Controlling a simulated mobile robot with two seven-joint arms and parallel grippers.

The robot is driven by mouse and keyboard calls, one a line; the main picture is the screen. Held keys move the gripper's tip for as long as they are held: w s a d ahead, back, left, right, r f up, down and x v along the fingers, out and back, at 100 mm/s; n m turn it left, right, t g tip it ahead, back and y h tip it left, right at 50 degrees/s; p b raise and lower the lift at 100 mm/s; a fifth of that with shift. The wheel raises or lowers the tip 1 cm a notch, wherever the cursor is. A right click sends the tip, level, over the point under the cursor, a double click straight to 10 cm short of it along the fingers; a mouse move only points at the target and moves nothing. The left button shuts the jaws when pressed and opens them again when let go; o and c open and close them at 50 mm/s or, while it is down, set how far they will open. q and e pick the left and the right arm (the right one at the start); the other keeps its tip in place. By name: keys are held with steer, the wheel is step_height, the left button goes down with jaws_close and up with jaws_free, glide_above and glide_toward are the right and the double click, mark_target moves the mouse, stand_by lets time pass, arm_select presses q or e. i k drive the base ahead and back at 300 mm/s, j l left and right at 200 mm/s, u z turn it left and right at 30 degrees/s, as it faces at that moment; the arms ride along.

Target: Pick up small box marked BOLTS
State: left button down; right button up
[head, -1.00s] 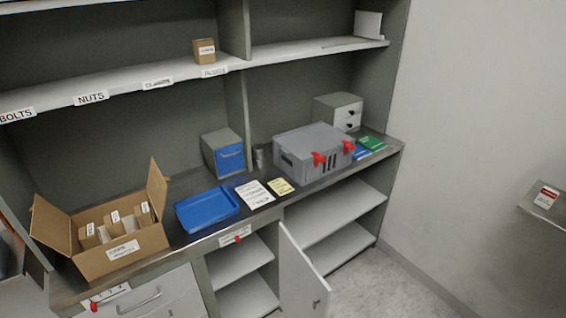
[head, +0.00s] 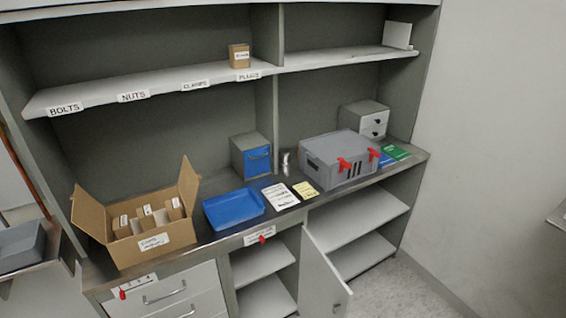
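An open cardboard box (head: 137,247) stands at the left end of the counter in the head view. Several small labelled boxes stand inside it: a left one (head: 121,226), a middle one (head: 146,218) and a right one (head: 175,209). Their labels are too small to read, so I cannot tell which is marked BOLTS. The shelf (head: 150,91) above carries a BOLTS label (head: 65,109) at its left end, and the shelf over that label is bare. Neither of my grippers is in view.
A blue tray (head: 233,208) lies right of the cardboard box. A blue-fronted box (head: 252,157), papers (head: 280,195) and a grey case (head: 340,160) with red latches stand farther right. One small box (head: 239,56) sits on the shelf by PLUGS. A cabinet door (head: 322,278) hangs open below.

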mark_target(122, 228)
steer(key=i+u, duration=0.25)
steer(key=u, duration=0.25)
steer(key=i+u, duration=0.25)
steer(key=u, duration=0.25)
